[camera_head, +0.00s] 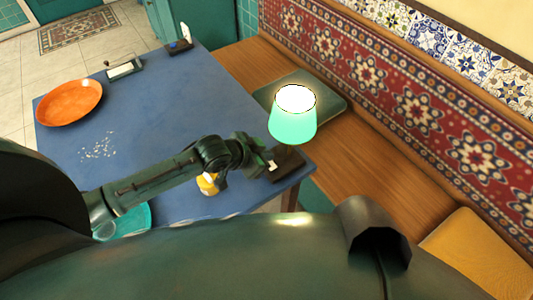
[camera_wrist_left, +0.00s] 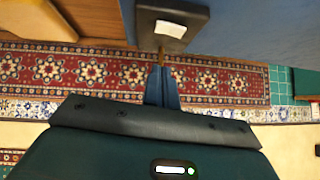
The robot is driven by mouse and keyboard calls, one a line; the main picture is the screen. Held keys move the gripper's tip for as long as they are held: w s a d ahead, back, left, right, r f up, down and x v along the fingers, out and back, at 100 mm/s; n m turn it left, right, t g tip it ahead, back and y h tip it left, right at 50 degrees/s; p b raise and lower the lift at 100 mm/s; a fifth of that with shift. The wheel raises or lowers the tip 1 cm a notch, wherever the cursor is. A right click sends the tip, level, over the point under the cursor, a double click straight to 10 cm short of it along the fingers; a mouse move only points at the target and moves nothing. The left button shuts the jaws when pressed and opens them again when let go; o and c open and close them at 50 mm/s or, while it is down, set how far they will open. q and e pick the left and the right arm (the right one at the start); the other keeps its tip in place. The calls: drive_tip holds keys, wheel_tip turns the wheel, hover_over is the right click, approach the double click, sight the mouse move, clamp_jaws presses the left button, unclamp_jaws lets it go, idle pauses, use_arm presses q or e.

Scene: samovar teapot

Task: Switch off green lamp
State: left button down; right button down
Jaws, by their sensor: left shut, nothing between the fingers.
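The green lamp (camera_head: 292,124) has a glowing mint-green shade, bright white at its top, so it looks lit. It stands at the right corner of the blue table. Below the shade is a dark base (camera_head: 289,164) with a small white switch (camera_head: 272,166). In the left wrist view the dark base (camera_wrist_left: 198,17) and white switch (camera_wrist_left: 171,29) show at the top. My left gripper (camera_head: 265,160) is shut and empty, close beside the base and switch. Its fingers (camera_wrist_left: 161,68) point toward the switch in the wrist view; contact cannot be told. My right gripper is not in view.
A yellow object (camera_head: 208,184) is partly hidden under my left arm. A wooden bench (camera_head: 365,160) runs behind.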

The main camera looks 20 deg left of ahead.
use_arm(q)
drive_tip(key=v, duration=0.8)
drive_tip(key=shift+s+a, duration=0.35)
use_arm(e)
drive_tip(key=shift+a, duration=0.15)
use_arm(q)
drive_tip(key=shift+r, duration=0.1)
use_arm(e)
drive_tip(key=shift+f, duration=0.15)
use_arm(q)
drive_tip(key=b+x, duration=0.1)
drive_tip(key=x, duration=0.2)
drive_tip(key=b+x, duration=0.1)
drive_tip(key=x, duration=0.3)
drive_tip(key=w+a+b+x, duration=0.1)
drive_tip(key=x, duration=0.2)
drive_tip(key=shift+w+d+r, duration=0.1)
drive_tip(key=shift+w+d, duration=0.05)
drive_tip(key=shift+w, duration=0.05)
wheel_tip(320, 180, down, 3)
drive_tip(key=shift+r, duration=0.2)
drive_tip(key=shift+w+a+f, duration=0.1)
drive_tip(key=shift+a+f, duration=0.15)
drive_tip(key=shift+f, duration=0.45)
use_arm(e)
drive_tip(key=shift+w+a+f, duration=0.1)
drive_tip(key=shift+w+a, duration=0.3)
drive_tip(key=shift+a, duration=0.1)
